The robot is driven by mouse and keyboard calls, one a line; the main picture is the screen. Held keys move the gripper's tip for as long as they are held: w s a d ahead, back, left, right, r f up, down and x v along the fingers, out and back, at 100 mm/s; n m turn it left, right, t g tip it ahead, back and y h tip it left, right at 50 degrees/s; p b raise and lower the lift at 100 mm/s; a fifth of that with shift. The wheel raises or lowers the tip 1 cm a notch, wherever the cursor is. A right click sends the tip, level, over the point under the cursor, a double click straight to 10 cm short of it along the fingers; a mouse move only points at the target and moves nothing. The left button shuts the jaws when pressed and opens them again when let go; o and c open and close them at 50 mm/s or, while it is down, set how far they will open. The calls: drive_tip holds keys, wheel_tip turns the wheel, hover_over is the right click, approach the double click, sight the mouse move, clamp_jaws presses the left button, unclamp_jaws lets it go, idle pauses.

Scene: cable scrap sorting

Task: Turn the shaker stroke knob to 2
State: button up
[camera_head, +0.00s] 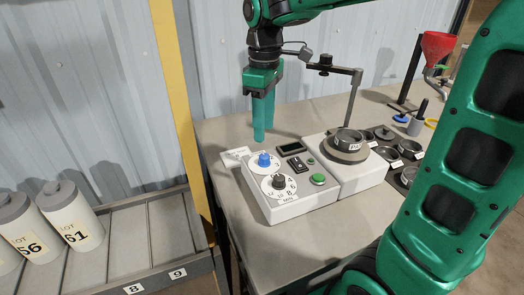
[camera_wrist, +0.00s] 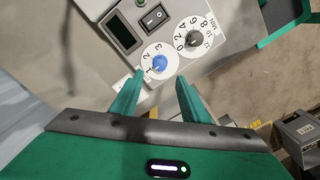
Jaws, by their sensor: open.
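The shaker's control box (camera_head: 300,205) is light grey and stands on the bench. A blue knob (camera_head: 263,160) sits on a white dial at its back left corner. In the wrist view the blue knob (camera_wrist: 160,63) has the figures 1, 2 and 3 around it; I cannot tell which its pointer faces. A dark knob (camera_head: 279,182) sits on a second dial marked MIN; it also shows in the wrist view (camera_wrist: 193,38). My gripper (camera_head: 259,138) points down just above and behind the blue knob. Its fingers (camera_wrist: 157,82) are apart and empty, not around the knob.
The box also carries a dark display (camera_head: 290,148), a rocker switch (camera_head: 297,164) and a green button (camera_head: 318,179). The shaker with a sieve (camera_head: 347,140) and a post stands at right. Several dark pans (camera_head: 408,148) lie beyond. White lot bottles (camera_head: 72,215) stand in a rack at left.

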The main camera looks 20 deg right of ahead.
sight(264, 155)
wheel_tip(264, 155, down, 8)
drive_tip(key=shift+f, duration=0.25)
clamp_jaws()
